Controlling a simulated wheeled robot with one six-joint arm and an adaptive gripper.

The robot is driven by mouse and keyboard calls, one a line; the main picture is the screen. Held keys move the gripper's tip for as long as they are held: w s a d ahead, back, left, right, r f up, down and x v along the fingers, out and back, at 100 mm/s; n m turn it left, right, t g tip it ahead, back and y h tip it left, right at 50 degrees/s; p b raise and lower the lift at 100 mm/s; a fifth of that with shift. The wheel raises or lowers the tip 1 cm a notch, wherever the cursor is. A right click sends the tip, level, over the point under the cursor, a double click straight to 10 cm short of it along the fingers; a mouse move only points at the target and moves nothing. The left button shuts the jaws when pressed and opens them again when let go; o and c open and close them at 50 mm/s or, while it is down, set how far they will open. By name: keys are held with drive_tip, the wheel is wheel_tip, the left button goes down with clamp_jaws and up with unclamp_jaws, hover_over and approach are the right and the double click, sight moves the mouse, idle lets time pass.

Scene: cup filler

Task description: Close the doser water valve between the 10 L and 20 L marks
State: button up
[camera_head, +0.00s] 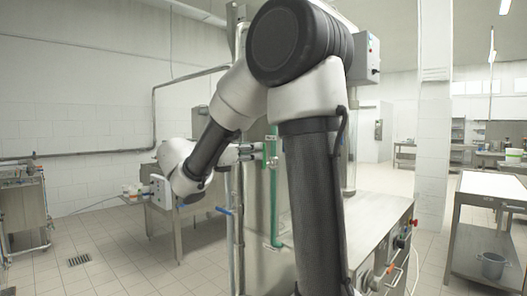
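A steel doser body (256,215) stands at the middle, partly hidden behind my arm. A green vertical pipe (274,205) runs along it, with small green fittings (270,150) near its top. A small blue lever (223,211) sticks out to the left, lower down on a thin upright pipe. My gripper (256,151) points right, its tips close to the green fittings and above the blue lever. I cannot tell whether it touches them, or how far its fingers are apart. The 10 L and 20 L marks and the water level cannot be made out.
A steel worktop (375,215) extends right of my arm, with knobs on its front. A steel table (490,187) stands at the far right with a bucket (492,264) on its lower shelf. Another steel unit (22,208) is at the left.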

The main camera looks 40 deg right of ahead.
sight(264, 150)
drive_tip(key=d, duration=0.6)
drive_tip(key=shift+w, duration=0.4)
clamp_jaws()
